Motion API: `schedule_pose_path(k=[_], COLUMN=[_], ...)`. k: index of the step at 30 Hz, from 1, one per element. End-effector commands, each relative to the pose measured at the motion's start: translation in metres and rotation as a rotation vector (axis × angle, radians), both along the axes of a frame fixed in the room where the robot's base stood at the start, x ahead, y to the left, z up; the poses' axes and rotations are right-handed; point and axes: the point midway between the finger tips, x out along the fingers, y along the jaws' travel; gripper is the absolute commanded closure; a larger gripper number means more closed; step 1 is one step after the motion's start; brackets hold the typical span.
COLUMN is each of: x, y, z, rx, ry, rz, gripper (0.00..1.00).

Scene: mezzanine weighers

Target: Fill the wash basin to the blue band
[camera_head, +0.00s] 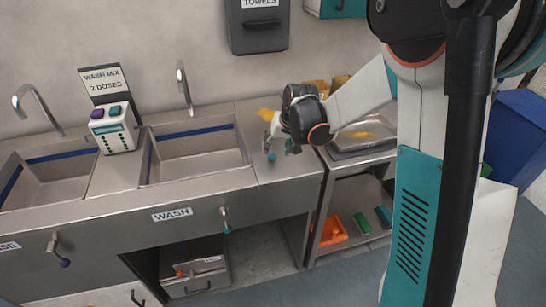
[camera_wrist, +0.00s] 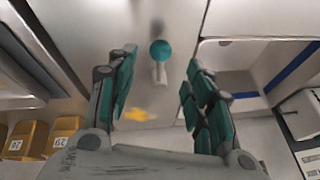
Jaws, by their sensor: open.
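The wash basin (camera_head: 200,168) is the sink behind the "WASH" label, with a blue band (camera_head: 195,133) around its inner wall. I see no clear water surface in it. It also shows at the right of the wrist view (camera_wrist: 229,53). A curved tap (camera_head: 184,88) stands behind it. A teal ball knob (camera_wrist: 160,50) on a short pale stem stands on the counter right of the basin. My gripper (camera_head: 281,146) is open above that counter. In the wrist view its teal fingers (camera_wrist: 156,82) lie to either side of the knob, not visibly touching it.
A dispenser (camera_head: 114,129) stands by a "WASH MIX 2 DOSES" sign (camera_head: 102,81). A teal-ended lever (camera_head: 225,220) is on the front panel below the basin. Another sink (camera_head: 50,180) is left. Yellow numbered boxes (camera_wrist: 63,130) and a shelf cart (camera_head: 350,200) are right.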

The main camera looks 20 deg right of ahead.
Motion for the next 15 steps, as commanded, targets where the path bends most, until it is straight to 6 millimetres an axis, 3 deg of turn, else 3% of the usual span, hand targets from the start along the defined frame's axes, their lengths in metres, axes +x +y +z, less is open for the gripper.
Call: schedule_pose_path(k=[6,15], x=[0.018,0.03], y=[0.005,0.008], z=[-0.041,-0.067], rx=[0.0,0.0], ry=[0.0,0.0], rz=[0.001,0.0], gripper=[0.53,0.53])
